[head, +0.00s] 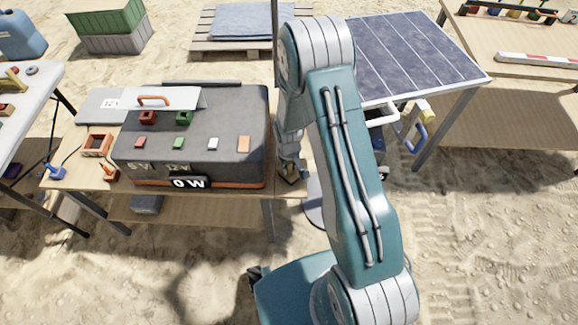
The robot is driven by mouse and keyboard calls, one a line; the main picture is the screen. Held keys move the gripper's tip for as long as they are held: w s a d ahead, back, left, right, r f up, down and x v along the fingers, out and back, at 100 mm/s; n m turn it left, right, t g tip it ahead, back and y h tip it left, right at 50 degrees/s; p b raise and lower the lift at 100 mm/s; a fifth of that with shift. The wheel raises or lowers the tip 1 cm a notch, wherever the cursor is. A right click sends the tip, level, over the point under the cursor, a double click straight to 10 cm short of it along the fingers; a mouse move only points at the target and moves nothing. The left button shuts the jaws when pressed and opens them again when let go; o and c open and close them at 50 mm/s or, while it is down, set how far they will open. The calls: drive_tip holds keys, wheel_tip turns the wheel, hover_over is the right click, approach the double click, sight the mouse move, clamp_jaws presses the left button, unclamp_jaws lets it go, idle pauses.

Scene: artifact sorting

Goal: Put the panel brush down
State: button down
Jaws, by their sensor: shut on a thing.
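My gripper (290,174) points down at the right end of the wooden table, beside the grey power box (225,150). Its fingers are small in the head view and partly shaded. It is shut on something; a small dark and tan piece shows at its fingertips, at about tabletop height. I take this to be the panel brush, but its shape is not clear. I cannot tell whether it touches the tabletop. My arm hides the area just right of the gripper.
The wooden table (83,178) also holds an orange open box (97,145) and small blue and orange items. A tilted solar panel (415,55) stands right of my arm, with a blue handle (416,137) below its edge. Sand lies open at the lower right.

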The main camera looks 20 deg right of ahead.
drive_tip(key=shift+d, duration=0.5)
drive_tip(key=shift+c, duration=2.1)
unclamp_jaws()
drive_tip(key=shift+d, duration=0.2)
drive_tip(key=shift+a, duration=0.5)
wheel_tip(320, 180, up, 12)
wheel_tip(320, 180, up, 9)
drive_tip(key=t, duration=0.1)
hover_over(292, 175)
drive_tip(key=s+r+m+t, duration=0.2)
drive_tip(key=s+r, duration=0.3)
drive_tip(key=r, duration=0.6)
drive_tip(key=s+r+t, duration=0.1)
drive_tip(key=s+r, duration=0.4)
drive_tip(key=s, duration=0.2)
drive_tip(key=s+r+m+t, duration=0.1)
drive_tip(key=s+r, duration=0.4)
drive_tip(key=s, duration=0.2)
drive_tip(key=shift+s+t, duration=0.3)
drive_tip(key=shift+t, duration=0.1)
